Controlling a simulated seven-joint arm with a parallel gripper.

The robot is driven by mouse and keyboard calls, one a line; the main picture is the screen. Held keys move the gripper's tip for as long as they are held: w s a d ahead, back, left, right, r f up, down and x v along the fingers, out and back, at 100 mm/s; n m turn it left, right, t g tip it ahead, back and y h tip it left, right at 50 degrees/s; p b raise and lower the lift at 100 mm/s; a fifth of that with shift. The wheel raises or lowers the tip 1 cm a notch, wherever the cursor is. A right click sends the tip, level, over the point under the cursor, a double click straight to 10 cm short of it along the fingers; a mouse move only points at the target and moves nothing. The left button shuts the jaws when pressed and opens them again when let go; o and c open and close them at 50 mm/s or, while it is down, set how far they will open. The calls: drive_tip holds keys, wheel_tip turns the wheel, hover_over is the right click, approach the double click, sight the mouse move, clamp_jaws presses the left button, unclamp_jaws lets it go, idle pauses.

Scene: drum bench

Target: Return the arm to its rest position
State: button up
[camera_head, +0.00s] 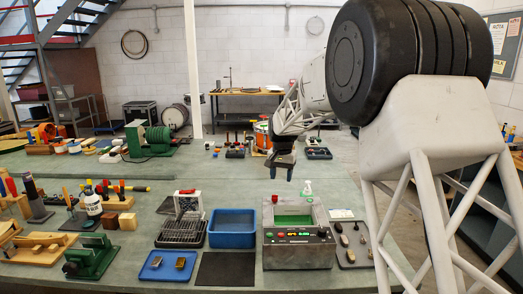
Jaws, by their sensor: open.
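My arm rises at the right of the head camera view and reaches away over the bench. My gripper (283,172) hangs at the arm's far end, pointing down above the bench. Its two fingers are apart and I see nothing between them. It is above and behind the grey machine with coloured buttons (298,245), apart from it as far as I can tell. The arm's large black joint and white lattice links cover the right part of the view.
On the green bench (345,190) stand a blue bin (232,241), a blue tray (168,277) with two small blocks, a black mat (226,269), a wire rack (181,233) and green machines (91,256). Tools crowd the left.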

drive_tip(key=s+d+r+n, duration=0.1)
drive_tip(key=s+d+r, duration=0.15)
drive_tip(key=s, duration=0.75)
drive_tip(key=s+d+r+t, duration=0.15)
drive_tip(key=s+r, duration=0.25)
drive_tip(key=s, duration=0.5)
drive_tip(key=s+d+r+n, duration=0.1)
drive_tip(key=s+d+r, duration=0.2)
drive_tip(key=s, duration=0.7)
drive_tip(key=s+d+f, duration=0.2)
drive_tip(key=s+f, duration=0.1)
drive_tip(key=s, duration=1.1)
drive_tip(key=s+d+f+n, duration=0.1)
drive_tip(key=s+f, duration=0.1)
drive_tip(key=s, duration=1.2)
drive_tip(key=shift+d+f+n+t, duration=0.3)
drive_tip(key=shift+d+f+t, duration=0.1)
drive_tip(key=shift+t, duration=0.05)
